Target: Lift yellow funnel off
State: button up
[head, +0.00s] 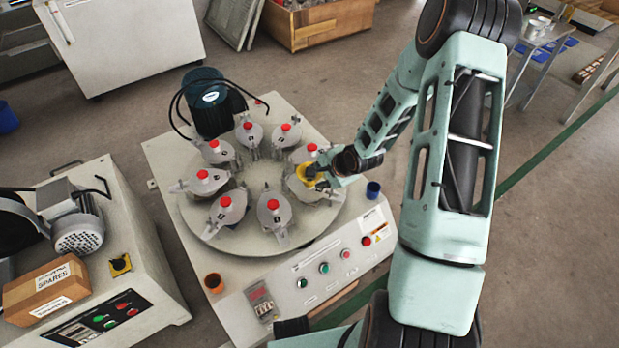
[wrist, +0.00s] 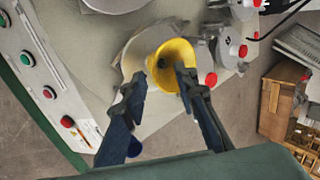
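The yellow funnel (head: 304,173) sits over a grey jar at the right side of the round turntable (head: 240,238). In the wrist view the funnel (wrist: 170,52) shows its wide mouth and a dark hole inside. My gripper (head: 318,170) is right at the funnel, coming in from the right. In the wrist view my gripper (wrist: 160,80) has its fingers apart, the left tip beside the rim and the right tip overlapping the funnel's right part. I cannot tell whether the fingers touch it. The spout is hidden.
Several grey jars with red knobs (head: 273,204) ring the turntable close by. A dark motor (head: 213,102) stands at the back. A blue cup (head: 373,189) is just right of my gripper, and an orange cup (head: 213,282) is at the front left corner.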

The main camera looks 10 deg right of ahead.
jog(key=b+x, duration=0.1)
jog(key=x, duration=0.1)
jog(key=b+x, duration=0.1)
jog(key=x, duration=0.1)
jog(key=shift+s+d+f, duration=0.1)
jog(key=shift+s+f, duration=0.1)
jog(key=shift+f, duration=0.05)
jog(key=shift+w+f, duration=0.25)
jog(key=shift+w, duration=0.05)
jog(key=shift+c, duration=0.3)
grip_shut()
